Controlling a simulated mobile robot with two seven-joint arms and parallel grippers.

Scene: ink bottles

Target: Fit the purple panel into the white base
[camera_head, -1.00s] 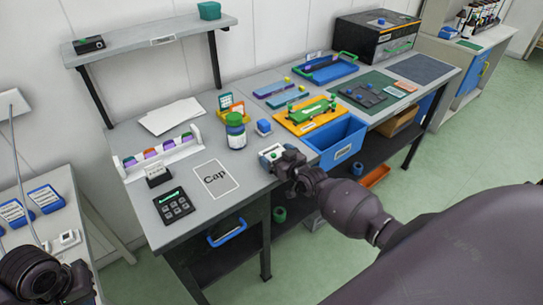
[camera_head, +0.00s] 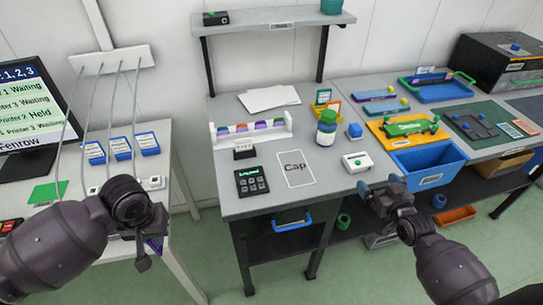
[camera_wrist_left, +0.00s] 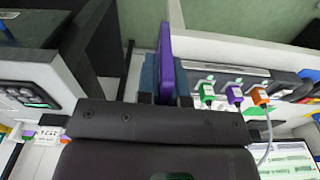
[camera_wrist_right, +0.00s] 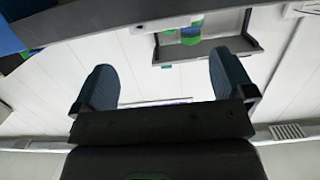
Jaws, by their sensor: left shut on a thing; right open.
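My left gripper (camera_head: 150,245) is shut on a thin purple panel (camera_wrist_left: 165,62), which stands on edge between the blue fingertips in the left wrist view. In the head view only a small purple sliver shows below the gripper, beside the left table. My right gripper (camera_head: 385,195) is open at the main table's front edge, and its fingers (camera_wrist_right: 165,82) are spread and empty in the right wrist view. I cannot tell for sure which thing is the white base. A small white block with a green knob (camera_head: 357,162) lies on the main table near my right gripper.
The left table (camera_head: 165,150) holds blue-and-white boxes (camera_head: 121,147) and a monitor (camera_head: 35,105). Green, purple and orange plugs (camera_wrist_left: 234,92) show in the left wrist view. A white rack with coloured bottles (camera_head: 250,129) stands on the main table. A floor gap separates the tables.

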